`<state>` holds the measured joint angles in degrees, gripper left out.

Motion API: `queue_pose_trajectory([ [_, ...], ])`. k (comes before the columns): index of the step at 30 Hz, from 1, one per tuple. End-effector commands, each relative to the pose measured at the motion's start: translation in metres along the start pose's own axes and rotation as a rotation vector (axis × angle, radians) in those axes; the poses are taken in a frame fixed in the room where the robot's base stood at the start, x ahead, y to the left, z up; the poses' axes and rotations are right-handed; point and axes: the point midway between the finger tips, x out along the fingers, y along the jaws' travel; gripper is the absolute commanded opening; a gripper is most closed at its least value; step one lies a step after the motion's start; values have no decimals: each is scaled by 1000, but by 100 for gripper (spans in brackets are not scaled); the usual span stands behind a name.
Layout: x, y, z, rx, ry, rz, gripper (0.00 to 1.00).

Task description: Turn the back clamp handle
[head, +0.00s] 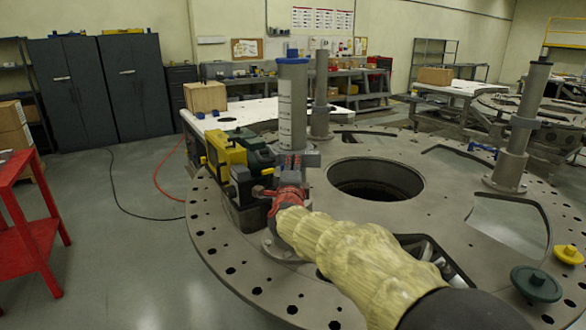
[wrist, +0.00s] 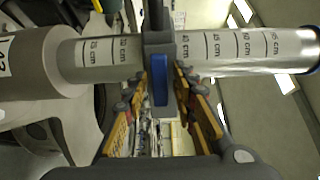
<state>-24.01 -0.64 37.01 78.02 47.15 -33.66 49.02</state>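A grey post with ruler marks and a blue top (head: 292,95) stands upright on the turret plate (head: 300,308). A dark grey clamp (head: 308,159) sits around it. In the wrist view the post (wrist: 90,60) lies across the picture, and the clamp's blue handle (wrist: 160,80) faces the camera. My gripper (head: 290,165) is in front of this clamp. In the wrist view my gripper (wrist: 161,90) is open, its orange-padded fingers to either side of the handle; I cannot tell whether they touch it. Another post (head: 320,85) with a clamp stands farther back.
A right-hand post (head: 522,125) has a clamp with a blue handle (head: 483,149). Yellow and dark blocks (head: 226,150) stand left of my gripper. The plate has a large round hole (head: 375,180) and knobs (head: 536,284) at right. A red cart (head: 35,235) stands left.

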Motion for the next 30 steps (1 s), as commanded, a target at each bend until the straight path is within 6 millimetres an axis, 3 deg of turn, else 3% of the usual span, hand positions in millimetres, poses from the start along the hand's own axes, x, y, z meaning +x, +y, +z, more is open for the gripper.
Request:
queue_pose_trajectory([
  [14,-8,0,0,-1,-1,0,32],
  [30,-101,0,1,-1,-2,0,32],
])
